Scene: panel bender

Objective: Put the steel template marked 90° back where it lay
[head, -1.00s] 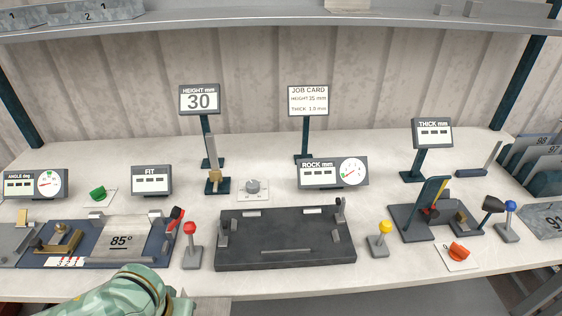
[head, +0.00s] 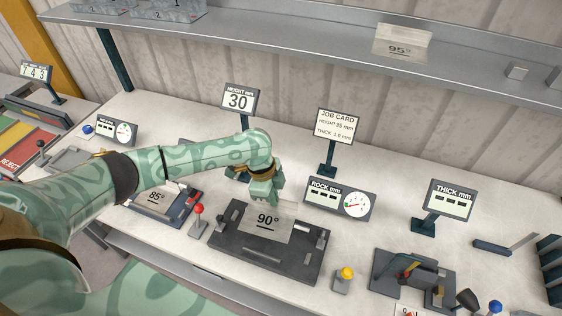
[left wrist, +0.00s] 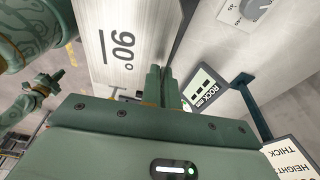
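The steel template marked 90° (head: 266,222) is a light plate over the dark block (head: 228,240) in the head view. I cannot tell whether it touches the block. My left gripper (head: 264,195) is at its upper edge, fingers close together on it. In the left wrist view the template (left wrist: 125,40) lies beside the fingers (left wrist: 163,88), its mark readable. A small green hand-like part of mine (left wrist: 45,88) shows at the left there, perhaps my right gripper; its fingers are unclear.
A template marked 85° (head: 157,196) lies on the blue fixture at left, partly behind my arm. A 95° template (head: 402,45) stands on the upper shelf.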

